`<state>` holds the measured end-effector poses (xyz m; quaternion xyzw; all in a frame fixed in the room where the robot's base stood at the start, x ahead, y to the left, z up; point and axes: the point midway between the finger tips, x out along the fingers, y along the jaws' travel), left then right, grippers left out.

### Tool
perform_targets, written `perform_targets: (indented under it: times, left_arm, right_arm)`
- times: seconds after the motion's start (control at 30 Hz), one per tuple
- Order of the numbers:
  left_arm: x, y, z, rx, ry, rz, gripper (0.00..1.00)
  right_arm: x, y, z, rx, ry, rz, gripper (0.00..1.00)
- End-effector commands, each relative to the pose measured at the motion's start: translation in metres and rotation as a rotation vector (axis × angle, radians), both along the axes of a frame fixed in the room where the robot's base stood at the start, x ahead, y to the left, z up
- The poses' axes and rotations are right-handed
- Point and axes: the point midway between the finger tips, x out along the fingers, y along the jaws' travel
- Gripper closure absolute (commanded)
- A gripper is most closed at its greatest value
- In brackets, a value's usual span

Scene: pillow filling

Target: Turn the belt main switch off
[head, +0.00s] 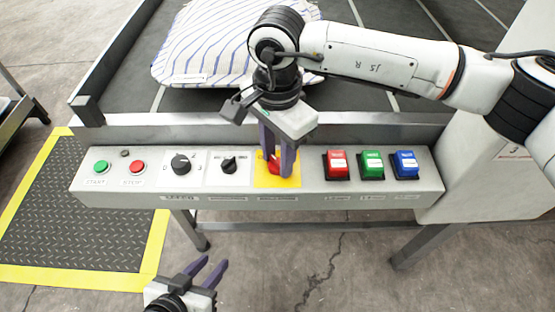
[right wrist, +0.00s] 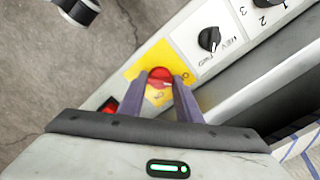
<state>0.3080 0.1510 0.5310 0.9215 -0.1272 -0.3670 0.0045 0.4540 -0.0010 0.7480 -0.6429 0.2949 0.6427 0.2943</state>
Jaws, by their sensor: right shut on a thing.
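The belt main switch is a red rotary knob (head: 273,166) on a yellow plate (head: 292,182) in the middle of the grey control panel (head: 230,200). In the right wrist view the red knob (right wrist: 160,73) sits between my fingertips, with the yellow plate (right wrist: 150,62) around it. My right gripper (head: 279,171) reaches down from above and is shut on the knob; its fingers partly hide it in the head view. My left gripper (head: 209,265) is below the panel at the bottom, with its fingers apart and empty.
Left on the panel are a green button (head: 101,167), a red button (head: 137,167) and two black knobs (head: 181,163) (head: 229,165). Red (head: 337,163), green (head: 372,163) and blue (head: 406,163) buttons stand to the right. A striped pillow (head: 215,45) lies on the belt behind.

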Motion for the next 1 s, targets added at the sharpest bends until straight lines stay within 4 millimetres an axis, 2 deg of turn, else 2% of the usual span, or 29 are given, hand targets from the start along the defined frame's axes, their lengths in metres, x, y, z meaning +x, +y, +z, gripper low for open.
perform_targets:
  times: [0.23, 0.73, 0.77, 0.8, 0.87, 1.0]
  left_arm:
    - [-0.0018, -0.0011, -0.0022, -0.010, -0.005, 0.005, 0.69]
    - [-0.0045, -0.0026, -0.0036, -0.017, 0.001, 0.009, 0.69]
    - [-0.0044, -0.0027, -0.0036, -0.017, 0.000, 0.009, 0.69]
    - [-0.0041, -0.0028, -0.0035, -0.017, 0.000, 0.009, 0.69]
    - [-0.0036, -0.0028, -0.0032, -0.017, -0.001, 0.009, 0.69]
    - [-0.0019, -0.0028, -0.0026, -0.017, -0.004, 0.009, 0.69]
  right_arm:
    - [0.0002, 0.0005, 0.0007, 0.002, -0.001, 0.074, 0.91]
    - [0.0001, 0.0006, 0.0018, 0.002, -0.001, 0.092, 0.91]
    - [0.0001, 0.0006, 0.0018, 0.002, -0.001, 0.092, 0.67]
    - [0.0001, 0.0007, 0.0018, 0.002, -0.001, 0.092, 0.60]
    - [0.0001, 0.0006, 0.0016, 0.002, -0.001, 0.092, 0.50]
    - [0.0000, 0.0005, 0.0010, 0.001, 0.000, 0.091, 0.50]
